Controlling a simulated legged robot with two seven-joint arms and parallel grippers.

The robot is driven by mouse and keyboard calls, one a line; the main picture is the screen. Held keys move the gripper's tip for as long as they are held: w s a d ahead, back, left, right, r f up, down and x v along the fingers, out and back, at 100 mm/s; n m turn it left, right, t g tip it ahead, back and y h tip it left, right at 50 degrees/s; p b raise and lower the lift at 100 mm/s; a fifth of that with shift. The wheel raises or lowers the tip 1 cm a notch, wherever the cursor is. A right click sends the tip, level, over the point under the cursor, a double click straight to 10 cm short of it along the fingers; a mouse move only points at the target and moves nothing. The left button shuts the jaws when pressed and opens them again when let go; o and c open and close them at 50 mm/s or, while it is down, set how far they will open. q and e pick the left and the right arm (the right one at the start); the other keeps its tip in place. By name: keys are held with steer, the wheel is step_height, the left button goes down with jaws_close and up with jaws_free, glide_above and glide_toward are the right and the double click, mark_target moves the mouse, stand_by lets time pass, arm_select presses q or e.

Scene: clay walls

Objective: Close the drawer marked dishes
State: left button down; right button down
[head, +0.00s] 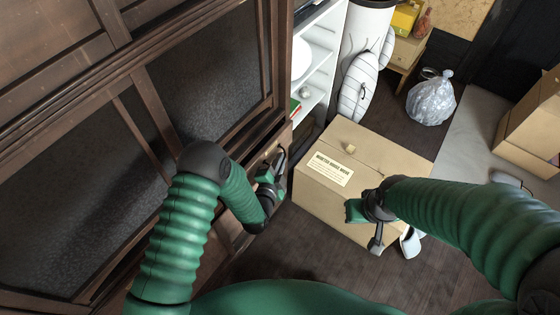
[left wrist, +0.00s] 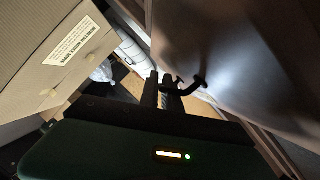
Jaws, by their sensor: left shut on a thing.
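A large dark wooden cabinet (head: 120,110) fills the left of the head view. My left gripper (head: 279,163) is at its right edge, low beside the wood. In the left wrist view my left gripper's fingers (left wrist: 162,92) are shut on a dark handle (left wrist: 195,84), which stands out from a smooth, shiny front panel (left wrist: 230,50). I can read no "dishes" mark in either view, and the drawer's opening is hidden. My right gripper (head: 376,225) hangs in front of a cardboard box, apart from the cabinet; its jaws are too unclear to judge.
The cardboard box (head: 390,160) with a printed label stands close to the right of the cabinet. White shelves (head: 318,65) and a white cylinder (head: 366,30) stand behind. A plastic bag (head: 431,98) and another box (head: 535,125) lie at right. The dark floor (head: 300,250) is clear in front.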

mark_target(269, 160)
arm_select(q)
steer(key=shift+s+f, duration=0.1)
steer(key=shift+f, duration=0.05)
stand_by(0.8)
steer(key=shift+w+a, duration=0.6)
steer(key=shift+a, duration=0.2)
steer(key=shift+w+a, duration=0.55)
steer(key=shift+a, duration=0.25)
steer(key=c, duration=1.8)
jaws_free()
steer(key=shift+w, duration=0.1)
steer(key=shift+c, duration=0.2)
steer(key=p+v, duration=0.2)
steer(key=v, duration=1.5)
steer(key=shift+p, duration=0.4)
steer(key=shift+d, duration=0.1)
